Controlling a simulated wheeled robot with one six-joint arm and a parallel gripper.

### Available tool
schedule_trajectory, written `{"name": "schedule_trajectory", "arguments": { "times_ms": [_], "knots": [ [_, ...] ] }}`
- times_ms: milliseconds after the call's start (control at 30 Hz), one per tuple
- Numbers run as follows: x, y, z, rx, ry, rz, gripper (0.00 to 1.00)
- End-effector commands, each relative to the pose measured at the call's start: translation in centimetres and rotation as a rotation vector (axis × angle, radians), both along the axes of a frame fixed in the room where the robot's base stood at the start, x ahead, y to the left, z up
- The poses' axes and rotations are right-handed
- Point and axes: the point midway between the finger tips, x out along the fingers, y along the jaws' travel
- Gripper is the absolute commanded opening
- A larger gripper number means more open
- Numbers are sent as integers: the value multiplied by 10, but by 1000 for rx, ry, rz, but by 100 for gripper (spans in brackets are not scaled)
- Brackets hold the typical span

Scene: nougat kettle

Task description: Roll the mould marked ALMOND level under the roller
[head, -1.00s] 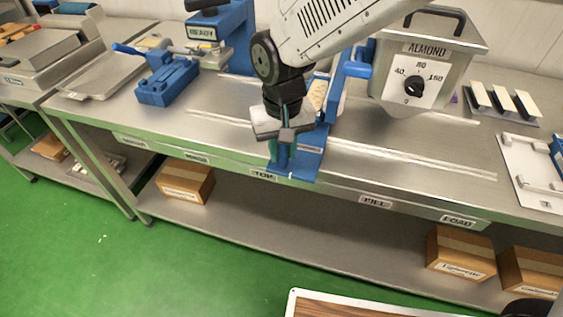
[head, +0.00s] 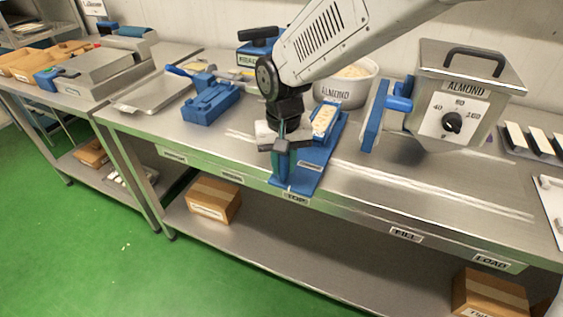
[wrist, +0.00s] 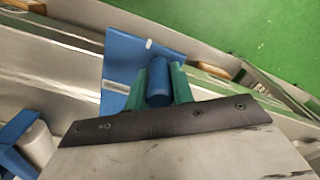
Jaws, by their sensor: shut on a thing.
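My gripper (head: 281,160) is shut on the upright blue handle (wrist: 158,85) at the front of a long blue tray (head: 318,168). The teal fingers are on both sides of the handle in the wrist view. A mould with a pale, lumpy filling (head: 325,118) lies at the tray's far end, partly behind my gripper; no mark on it is readable. A white roller (wrist: 38,143) in a blue bracket (wrist: 14,140) shows at the lower left of the wrist view. A tall blue plate (head: 375,117) stands right of the tray in the head view.
A blue fixture (head: 209,104) and a READY stand (head: 255,56) are left. The bench front between tray and FILL label (head: 405,234) is clear.

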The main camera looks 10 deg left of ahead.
Motion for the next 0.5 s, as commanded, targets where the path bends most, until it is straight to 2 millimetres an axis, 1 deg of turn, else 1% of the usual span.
{"name": "schedule_trajectory", "arguments": {
  "times_ms": [33, 67, 100, 367, 433, 500],
  "knots": [
    [1, 0, 1, 0, -1, 0, 32],
    [1, 0, 1, 1, -2, 0, 40],
    [1, 0, 1, 1, -2, 0, 45],
    [0, 1, 1, 1, -2, 2, 45],
    [1, 1, 5, 2, -2, 2, 45],
    [1, 1, 13, 3, -4, 2, 45]
  ]
}}
